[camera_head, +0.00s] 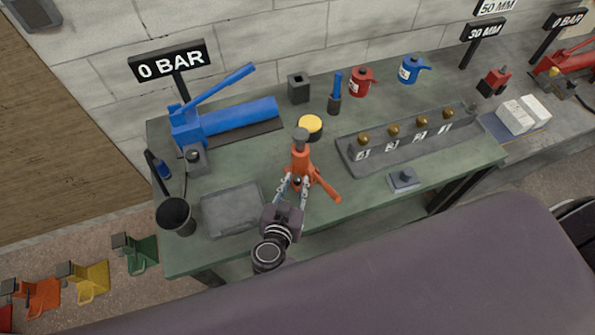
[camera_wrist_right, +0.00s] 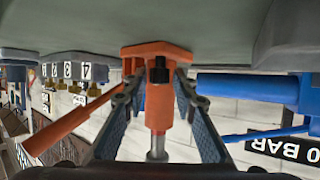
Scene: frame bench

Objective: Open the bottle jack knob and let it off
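The orange bottle jack (camera_head: 300,158) stands upright on the green bench, with a grey ram on top and an orange handle (camera_head: 326,188) pointing to the lower right. In the right wrist view, which is upside down, the jack body (camera_wrist_right: 159,112) shows with a black knob (camera_wrist_right: 160,70) low on it near the base. My right gripper (camera_head: 296,181) reaches in from the front. Its fingers (camera_wrist_right: 159,82) are apart, one on each side of the knob, with gaps visible; I see no clear contact. My left gripper is not in view.
A blue pump (camera_head: 235,115) with a 0 BAR sign (camera_head: 169,60) stands at the back left. A grey tray (camera_head: 232,208) and black cup (camera_head: 175,215) are left of my gripper. A numbered rack (camera_head: 410,143) and small grey block (camera_head: 403,180) are to the right.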

